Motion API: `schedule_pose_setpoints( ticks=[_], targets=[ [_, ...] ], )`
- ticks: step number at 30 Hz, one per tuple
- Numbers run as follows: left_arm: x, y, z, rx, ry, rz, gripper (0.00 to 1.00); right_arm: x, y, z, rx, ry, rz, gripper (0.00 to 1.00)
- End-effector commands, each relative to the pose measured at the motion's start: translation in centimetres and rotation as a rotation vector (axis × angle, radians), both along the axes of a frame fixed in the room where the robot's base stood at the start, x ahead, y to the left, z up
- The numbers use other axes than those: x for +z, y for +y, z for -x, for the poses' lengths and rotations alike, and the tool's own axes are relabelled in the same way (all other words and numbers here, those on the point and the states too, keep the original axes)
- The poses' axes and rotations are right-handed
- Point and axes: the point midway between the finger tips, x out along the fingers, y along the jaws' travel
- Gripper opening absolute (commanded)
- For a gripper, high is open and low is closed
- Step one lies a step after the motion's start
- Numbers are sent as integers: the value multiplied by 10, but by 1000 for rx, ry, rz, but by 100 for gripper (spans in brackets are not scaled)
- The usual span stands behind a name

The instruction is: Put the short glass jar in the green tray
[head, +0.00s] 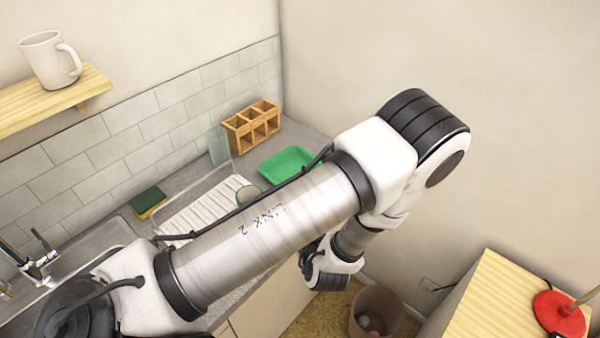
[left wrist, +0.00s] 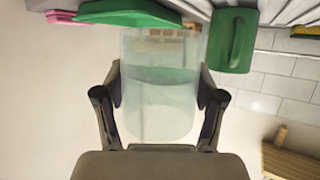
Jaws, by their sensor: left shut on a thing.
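In the left wrist view my left gripper (left wrist: 158,98) is shut on a clear glass jar (left wrist: 158,112), with one finger on each side of it. The picture there looks upside down. A green tray-like edge (left wrist: 130,12) shows behind the jar at the top. In the head view the green tray (head: 285,163) lies on the counter near the corner, partly covered by my left arm. The gripper and held jar are hidden from the head view. My right gripper is in neither view.
A wooden divided box (head: 250,127) stands behind the tray. A green handled object (left wrist: 232,40) shows near the held jar. A sponge (head: 149,202) lies by the sink.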

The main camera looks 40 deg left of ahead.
Motion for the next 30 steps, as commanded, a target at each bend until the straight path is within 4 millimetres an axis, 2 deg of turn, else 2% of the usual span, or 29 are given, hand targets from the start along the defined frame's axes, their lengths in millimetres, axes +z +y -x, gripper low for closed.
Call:
schedule_pose_setpoints(
  ticks=[5,12,21,26,30],
  targets=[
    [-4,10,-9,41,-4,2,20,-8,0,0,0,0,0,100],
    [-10,39,-59,40,-6,4,20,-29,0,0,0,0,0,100],
    [-15,76,-124,36,-5,0,20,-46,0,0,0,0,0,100],
    [-20,82,-136,32,-1,-2,20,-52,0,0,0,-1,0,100],
    [-46,82,-136,32,1,-2,20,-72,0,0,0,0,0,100]
  ],
)
